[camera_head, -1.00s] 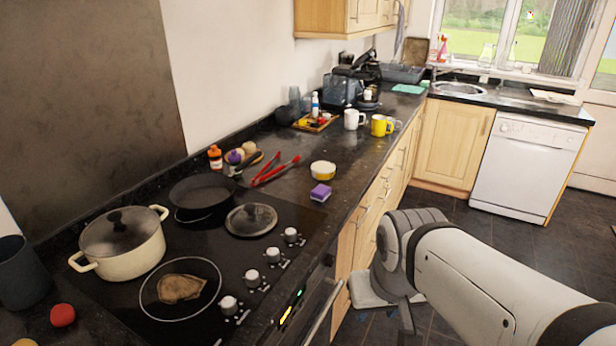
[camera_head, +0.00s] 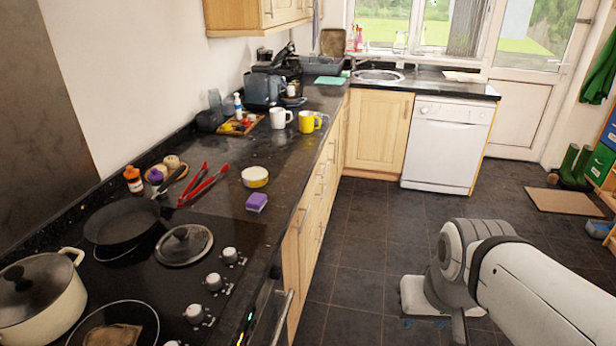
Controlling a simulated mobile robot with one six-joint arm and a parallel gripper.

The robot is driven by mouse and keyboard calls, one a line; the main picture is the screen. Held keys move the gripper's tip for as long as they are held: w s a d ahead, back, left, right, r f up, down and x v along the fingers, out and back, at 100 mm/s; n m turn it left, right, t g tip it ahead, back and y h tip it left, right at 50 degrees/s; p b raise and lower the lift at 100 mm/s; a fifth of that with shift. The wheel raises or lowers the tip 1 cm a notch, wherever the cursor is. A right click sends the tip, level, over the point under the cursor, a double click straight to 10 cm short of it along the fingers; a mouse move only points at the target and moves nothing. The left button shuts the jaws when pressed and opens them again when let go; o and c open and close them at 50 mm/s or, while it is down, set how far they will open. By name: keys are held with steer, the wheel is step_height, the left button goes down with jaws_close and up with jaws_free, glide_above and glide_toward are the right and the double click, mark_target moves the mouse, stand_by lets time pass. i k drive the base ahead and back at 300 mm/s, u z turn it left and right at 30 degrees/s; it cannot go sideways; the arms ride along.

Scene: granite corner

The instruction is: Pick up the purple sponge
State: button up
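The purple sponge (camera_head: 257,202) is a small block lying on the dark granite counter (camera_head: 225,215), near its front edge, beyond the hob. It is free of other things. My arm stands over the floor at the lower right, well to the right of the sponge and apart from it. The fingers of my gripper cannot be made out; they are hidden or out of the picture.
A yellow-and-white tub (camera_head: 255,177) stands just behind the sponge, with red tongs (camera_head: 203,184) to its left. A pan lid (camera_head: 184,246), a black frying pan (camera_head: 122,222) and a cream pot (camera_head: 38,290) are on the hob.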

mark_target(256, 202)
steer(key=z, duration=0.85)
steer(key=i, duration=2.25)
steer(key=u, duration=1.6)
steer(key=k, duration=0.1)
steer(key=u, duration=1.4)
steer(key=i, duration=1)
steer(key=u, duration=0.05)
